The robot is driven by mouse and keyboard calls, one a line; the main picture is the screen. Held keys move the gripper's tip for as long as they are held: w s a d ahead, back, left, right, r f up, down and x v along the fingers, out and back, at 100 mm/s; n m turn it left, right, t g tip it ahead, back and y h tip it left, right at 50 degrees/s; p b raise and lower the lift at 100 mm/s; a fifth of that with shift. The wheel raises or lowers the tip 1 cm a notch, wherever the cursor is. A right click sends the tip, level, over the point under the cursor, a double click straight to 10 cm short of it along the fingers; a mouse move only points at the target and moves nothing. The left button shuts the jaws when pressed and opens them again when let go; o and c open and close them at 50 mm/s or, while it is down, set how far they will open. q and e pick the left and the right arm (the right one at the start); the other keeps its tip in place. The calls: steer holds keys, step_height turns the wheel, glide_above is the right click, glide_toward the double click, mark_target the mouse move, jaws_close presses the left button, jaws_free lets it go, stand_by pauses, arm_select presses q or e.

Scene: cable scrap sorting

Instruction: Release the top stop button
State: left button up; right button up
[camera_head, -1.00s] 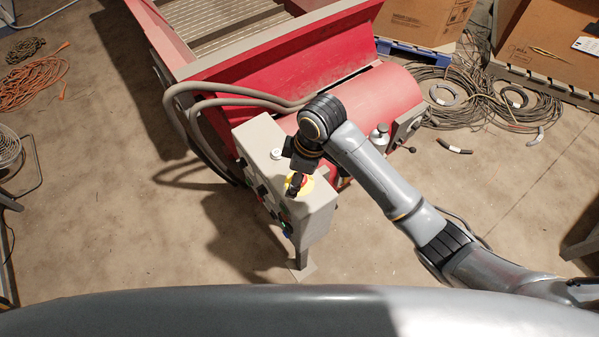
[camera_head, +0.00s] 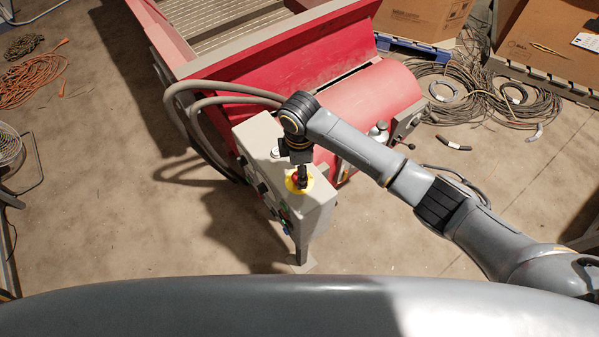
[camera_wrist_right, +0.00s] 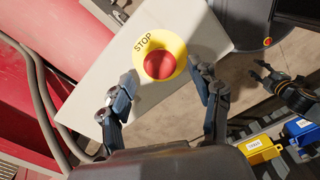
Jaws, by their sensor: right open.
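The red stop button (camera_wrist_right: 159,65) sits on a round yellow plate marked STOP, on the top face of the grey control box (camera_head: 262,138). In the head view the button (camera_head: 294,183) is partly hidden by my right gripper (camera_head: 302,182). The right gripper comes down from above, close over the button. In the right wrist view my right gripper (camera_wrist_right: 164,98) is open, its two fingers apart and empty. The button shows between and beyond the fingertips; contact cannot be made out. My left gripper (camera_wrist_right: 262,72) shows small at the right of the wrist view, away from the box; its opening is unclear.
The red machine (camera_head: 290,75) stands behind the box, with grey hoses (camera_head: 185,105) curving beside it. Cable coils (camera_head: 490,95) lie at the right. Floor is open left of the box.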

steer(key=shift+f, duration=1.7)
steer(key=shift+r, duration=0.1)
jaws_close()
